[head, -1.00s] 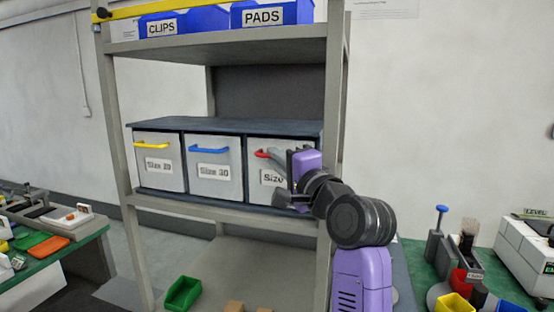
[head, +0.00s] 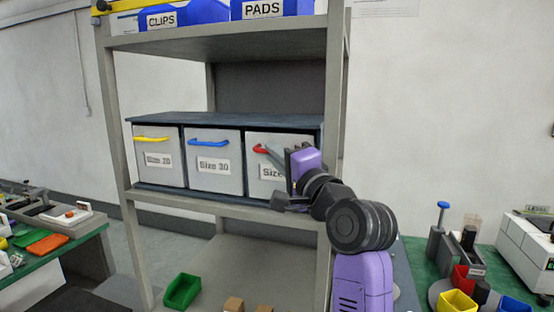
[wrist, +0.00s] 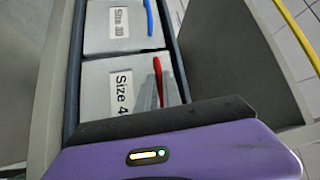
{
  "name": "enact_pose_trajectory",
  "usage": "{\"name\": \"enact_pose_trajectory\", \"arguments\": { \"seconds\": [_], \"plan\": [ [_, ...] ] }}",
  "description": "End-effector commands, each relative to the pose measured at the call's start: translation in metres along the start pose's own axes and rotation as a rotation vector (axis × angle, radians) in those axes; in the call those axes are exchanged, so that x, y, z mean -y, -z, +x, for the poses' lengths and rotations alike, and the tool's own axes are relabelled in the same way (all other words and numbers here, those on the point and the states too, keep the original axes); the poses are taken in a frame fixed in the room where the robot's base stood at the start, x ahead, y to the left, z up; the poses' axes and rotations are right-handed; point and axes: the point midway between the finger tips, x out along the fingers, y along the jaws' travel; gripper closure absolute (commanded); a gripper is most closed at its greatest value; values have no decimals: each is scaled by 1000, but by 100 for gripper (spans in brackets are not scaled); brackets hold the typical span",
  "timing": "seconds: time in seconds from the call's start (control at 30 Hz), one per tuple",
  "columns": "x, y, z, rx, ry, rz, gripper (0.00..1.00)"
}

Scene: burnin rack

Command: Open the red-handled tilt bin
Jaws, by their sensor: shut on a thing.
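The red-handled tilt bin (head: 256,172) is the rightmost of three grey bins in a dark rack on the shelf. Its red handle (head: 260,149) shows at the left end in the head view; my gripper hides the rest. In the wrist view the red handle (wrist: 157,74) runs between my fingers. My gripper (wrist: 160,92) is shut on the red handle. The bin's label, starting "Size 4", shows in the wrist view. The bin front looks upright, flush with its neighbours.
A yellow-handled bin (head: 157,165) and a blue-handled bin (head: 213,163) sit to the left. Blue boxes marked CLIPS (head: 163,18) and PADS (head: 268,10) stand on the shelf above. A shelf post (head: 335,90) rises close to my arm.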

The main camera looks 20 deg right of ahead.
Motion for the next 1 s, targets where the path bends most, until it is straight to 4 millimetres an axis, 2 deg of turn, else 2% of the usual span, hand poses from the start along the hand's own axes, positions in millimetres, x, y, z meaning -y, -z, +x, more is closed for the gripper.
{"name": "enact_pose_trajectory", "arguments": {
  "seconds": [0.03,0.7,1.0],
  "plan": [
    [-9,-4,-4,0,16,-17,100],
    [-32,-45,-45,-2,326,-330,100],
    [-37,-54,-53,0,328,-330,100]
  ]
}}
